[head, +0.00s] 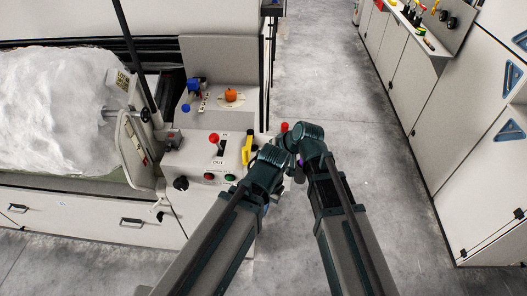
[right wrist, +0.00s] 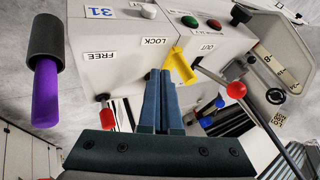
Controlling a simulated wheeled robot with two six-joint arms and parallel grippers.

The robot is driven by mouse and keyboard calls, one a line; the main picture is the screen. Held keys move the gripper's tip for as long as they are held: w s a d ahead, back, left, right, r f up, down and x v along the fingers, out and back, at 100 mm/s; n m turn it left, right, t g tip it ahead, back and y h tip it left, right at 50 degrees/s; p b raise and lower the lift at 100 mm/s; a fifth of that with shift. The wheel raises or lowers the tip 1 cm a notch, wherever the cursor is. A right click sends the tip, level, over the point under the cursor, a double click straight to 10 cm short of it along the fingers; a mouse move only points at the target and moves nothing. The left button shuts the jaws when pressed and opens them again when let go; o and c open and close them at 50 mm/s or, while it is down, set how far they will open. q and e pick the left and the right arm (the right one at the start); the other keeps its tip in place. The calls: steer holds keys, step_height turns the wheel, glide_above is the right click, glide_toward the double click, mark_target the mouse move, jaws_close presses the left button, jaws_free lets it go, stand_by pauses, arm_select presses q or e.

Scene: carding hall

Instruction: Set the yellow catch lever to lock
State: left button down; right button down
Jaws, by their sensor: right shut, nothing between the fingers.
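The yellow catch lever (right wrist: 180,66) stands at the edge of the grey control console, on the side nearest my right arm. It also shows in the head view (head: 247,149). In the right wrist view a LOCK label (right wrist: 155,41) lies close to the lever, and a FREE label (right wrist: 100,55) lies farther left. I cannot tell which setting it is in. My right gripper (right wrist: 160,74) is shut and empty, its fingertips just left of the yellow lever; contact is unclear. In the head view my arm links hide this gripper. My left gripper is not seen.
A red-knobbed lever (head: 214,138) by an OUT label, an orange knob (head: 231,95) and push buttons (right wrist: 190,20) crowd the console. Another red knob (right wrist: 107,114) and a purple handle (right wrist: 46,95) are nearby. Open aisle floor (head: 320,65) lies right of the console.

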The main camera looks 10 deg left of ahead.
steer(key=p+v, duration=0.4)
steer(key=v, duration=0.3)
steer(key=shift+s+p, duration=0.35)
steer(key=shift+a, duration=0.1)
steer(key=s+d+f+m+g+h, duration=0.1)
steer(key=s+d+f+g+h, duration=0.2)
steer(key=d, duration=0.7)
steer(key=s+d+f+m+h, duration=0.1)
steer(key=s+d+h, duration=0.3)
steer(key=d, duration=0.6)
steer(key=s+a+n+g, duration=0.1)
steer(key=s+a+n, duration=0.2)
steer(key=s+a, duration=0.4)
steer(key=a, duration=0.3)
steer(key=shift+s+a+n, duration=0.2)
steer(key=shift+a+n, duration=0.05)
steer(key=shift+n, duration=0.15)
